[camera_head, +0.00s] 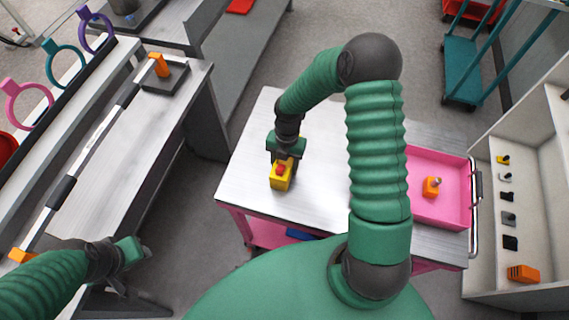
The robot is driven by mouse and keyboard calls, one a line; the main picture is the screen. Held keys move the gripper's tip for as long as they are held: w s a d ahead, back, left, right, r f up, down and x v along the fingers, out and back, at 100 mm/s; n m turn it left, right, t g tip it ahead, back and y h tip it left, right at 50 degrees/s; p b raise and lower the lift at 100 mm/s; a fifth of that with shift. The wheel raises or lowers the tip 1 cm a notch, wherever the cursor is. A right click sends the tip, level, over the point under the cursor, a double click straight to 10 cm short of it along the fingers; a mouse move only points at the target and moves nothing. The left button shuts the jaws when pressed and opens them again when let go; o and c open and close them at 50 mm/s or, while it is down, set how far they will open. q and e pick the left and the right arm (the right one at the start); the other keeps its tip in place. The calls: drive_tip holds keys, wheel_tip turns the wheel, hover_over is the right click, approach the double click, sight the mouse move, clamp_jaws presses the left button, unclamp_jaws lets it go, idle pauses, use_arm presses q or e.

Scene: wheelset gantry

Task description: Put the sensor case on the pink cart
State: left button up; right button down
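A small yellow case with a red part on top (281,178), which I take to be the sensor case, is at the left part of the pale top of the pink cart (318,200). My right gripper (284,161) points down at the case, with its dark fingers at the case's upper end. I cannot tell whether the fingers press on it, or whether the case rests on the top or is just above it. My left gripper (138,250) is at the lower left, away from the cart, beside the grey bench. Its fingers are too unclear to read.
A pink tray (455,212) on the cart's right side holds an orange part (431,187). My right arm hides the middle of the cart top. A shelf (533,170) with small parts stands at right. A grey bench (112,165) with coloured rings beyond it stands at left.

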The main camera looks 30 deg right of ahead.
drive_tip(key=c, duration=0.6)
unclamp_jaws()
drive_tip(key=shift+d, duration=0.1)
wheel_tip(320, 180, up, 12)
drive_tip(key=w+d, duration=0.1)
drive_tip(key=s+a+m, duration=0.1)
drive_tip(key=m, duration=0.2)
drive_tip(key=s+a+m, duration=0.1)
drive_tip(key=m, duration=0.2)
drive_tip(key=s+a+m+h, duration=0.1)
drive_tip(key=m, duration=0.2)
drive_tip(key=shift+s+a+r+t, duration=0.2)
drive_tip(key=shift+a+r+t, duration=0.1)
drive_tip(key=shift+r+t, duration=0.1)
drive_tip(key=s+a+r+m+t, duration=0.1)
drive_tip(key=s+a+m, duration=0.1)
drive_tip(key=m, duration=0.6)
drive_tip(key=s+a+m+t, duration=0.1)
drive_tip(key=s+m, duration=0.3)
drive_tip(key=m, duration=0.5)
drive_tip(key=shift+a+r+t, duration=0.35)
drive_tip(key=shift+a+t, duration=0.05)
drive_tip(key=shift+a, duration=0.05)
